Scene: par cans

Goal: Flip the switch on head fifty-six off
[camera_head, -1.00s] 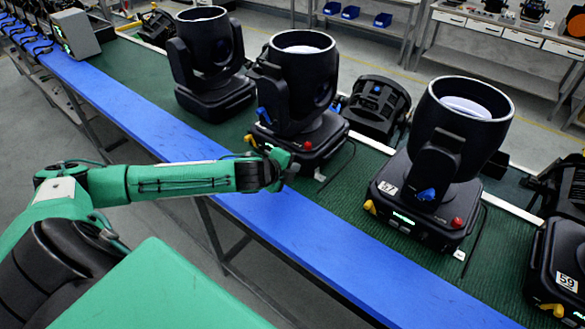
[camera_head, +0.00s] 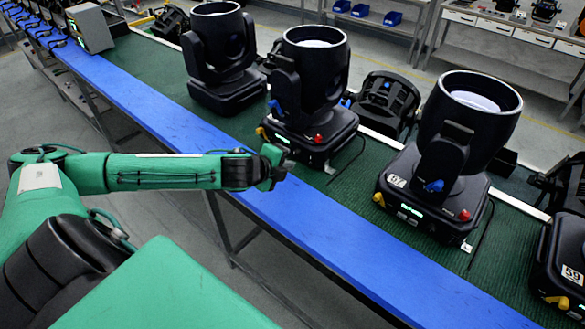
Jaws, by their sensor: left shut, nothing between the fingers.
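Several black moving heads stand in a row on the green bench top. The middle head (camera_head: 312,85) has a base with a yellow latch, a small green display and a red knob. I cannot read a number on it, and I cannot make out its switch. The head to its right (camera_head: 445,160) has a label that looks like 57, and the one at the right edge (camera_head: 567,262) looks like 59. My left gripper (camera_head: 277,170) is shut and empty over the blue bench edge, in front of the middle head's base and apart from it. My right gripper is not in view.
Another head (camera_head: 218,60) stands to the left of the middle one. A blue strip (camera_head: 330,240) runs along the bench front. A dark fixture (camera_head: 385,103) lies behind the row. A grey box (camera_head: 90,28) stands far left. Dark cables lie between the bases.

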